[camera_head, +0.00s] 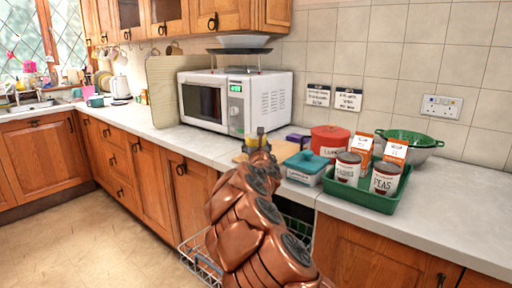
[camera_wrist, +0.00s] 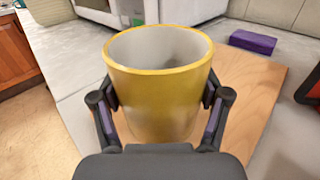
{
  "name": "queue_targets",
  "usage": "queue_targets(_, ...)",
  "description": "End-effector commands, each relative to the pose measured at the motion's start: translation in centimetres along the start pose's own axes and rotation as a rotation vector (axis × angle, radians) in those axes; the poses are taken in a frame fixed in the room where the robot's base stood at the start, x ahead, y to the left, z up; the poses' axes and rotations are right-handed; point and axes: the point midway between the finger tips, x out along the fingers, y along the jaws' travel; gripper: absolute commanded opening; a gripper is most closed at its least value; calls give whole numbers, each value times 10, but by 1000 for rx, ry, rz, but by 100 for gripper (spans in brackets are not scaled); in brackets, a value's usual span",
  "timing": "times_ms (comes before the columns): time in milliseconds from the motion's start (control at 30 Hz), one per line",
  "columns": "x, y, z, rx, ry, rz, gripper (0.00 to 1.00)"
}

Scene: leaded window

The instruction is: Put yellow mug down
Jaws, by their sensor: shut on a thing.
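The yellow mug (camera_wrist: 160,98) fills the middle of the wrist view, upright, with a pale grey inside. My gripper (camera_wrist: 160,100) is shut on it, one finger on each side. In the head view my copper-coloured arm reaches up to the counter, and my gripper (camera_head: 256,138) shows small in front of the microwave; the mug is mostly hidden there. A wooden board (camera_wrist: 262,95) lies on the counter below and to the right of the mug. I cannot tell whether the mug touches the surface.
A white microwave (camera_head: 236,100) stands behind my gripper. To the right are a purple box (camera_wrist: 253,42), a red tin (camera_head: 330,138), a teal-lidded tub (camera_head: 306,168) and a green tray (camera_head: 372,198) holding tins and cartons. Bare counter (camera_head: 195,142) lies left of the board.

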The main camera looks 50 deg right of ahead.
Motion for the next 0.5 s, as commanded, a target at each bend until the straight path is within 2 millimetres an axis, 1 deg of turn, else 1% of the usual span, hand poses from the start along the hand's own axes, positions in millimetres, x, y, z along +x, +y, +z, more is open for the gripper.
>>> queue_targets(33, 0, 0, -1, 0, -2, 0, 20)
queue_targets(67, 0, 0, 0, 0, -1, 0, 78)
queue_targets(267, 0, 0, 0, 0, -1, 0, 99)
queue_targets(500, 0, 0, 0, 0, 0, 0, 100)
